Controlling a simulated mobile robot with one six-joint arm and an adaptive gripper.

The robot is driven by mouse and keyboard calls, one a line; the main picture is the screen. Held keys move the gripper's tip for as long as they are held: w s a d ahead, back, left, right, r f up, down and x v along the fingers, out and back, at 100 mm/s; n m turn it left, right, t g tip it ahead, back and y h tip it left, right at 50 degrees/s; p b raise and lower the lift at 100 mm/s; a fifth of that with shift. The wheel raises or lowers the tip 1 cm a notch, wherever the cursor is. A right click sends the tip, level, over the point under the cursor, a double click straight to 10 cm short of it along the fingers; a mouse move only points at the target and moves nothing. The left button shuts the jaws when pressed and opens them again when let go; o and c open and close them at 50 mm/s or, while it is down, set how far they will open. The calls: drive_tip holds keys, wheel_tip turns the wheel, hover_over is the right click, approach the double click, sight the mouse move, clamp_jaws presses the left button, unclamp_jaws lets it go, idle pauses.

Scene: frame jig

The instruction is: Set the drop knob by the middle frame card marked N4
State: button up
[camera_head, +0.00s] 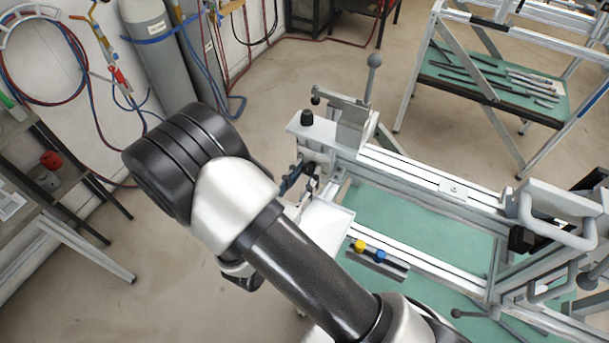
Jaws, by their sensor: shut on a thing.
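My arm crosses the middle of the head view, and my gripper does not show clearly; it is hidden behind or below the arm. A small pale card (453,190) lies on the long upper rail of the frame jig (405,172); its marking is too small to read. A black knob (307,118) stands on the pale plate at the jig's left end. A grey ball-ended lever (373,75) stands upright behind it. I cannot tell which of these, if any, is the drop knob.
A yellow knob (360,246) and a blue knob (380,256) sit on a lower rail. Clamps with loop handles (560,225) stand at the right. A green-topped bench (490,80) with rods is behind. Gas cylinders (160,50) and hoses line the left wall. Floor between is clear.

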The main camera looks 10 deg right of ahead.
drive_tip(key=shift+c, duration=0.5)
drive_tip(key=shift+n+p, duration=0.3)
drive_tip(key=shift+n, duration=0.1)
drive_tip(key=shift+r+n+p, duration=0.1)
drive_tip(key=shift+n+p, duration=0.6)
drive_tip(key=shift+n, duration=0.2)
drive_tip(key=n+p, duration=0.2)
drive_tip(key=n, duration=0.1)
drive_tip(key=shift+n, duration=0.3)
drive_tip(key=n+p, duration=0.3)
drive_tip(key=n, duration=0.2)
drive_tip(key=shift+d+n, duration=0.1)
drive_tip(key=shift+n, duration=0.2)
drive_tip(key=o, duration=1.1)
drive_tip(key=shift+c, duration=0.2)
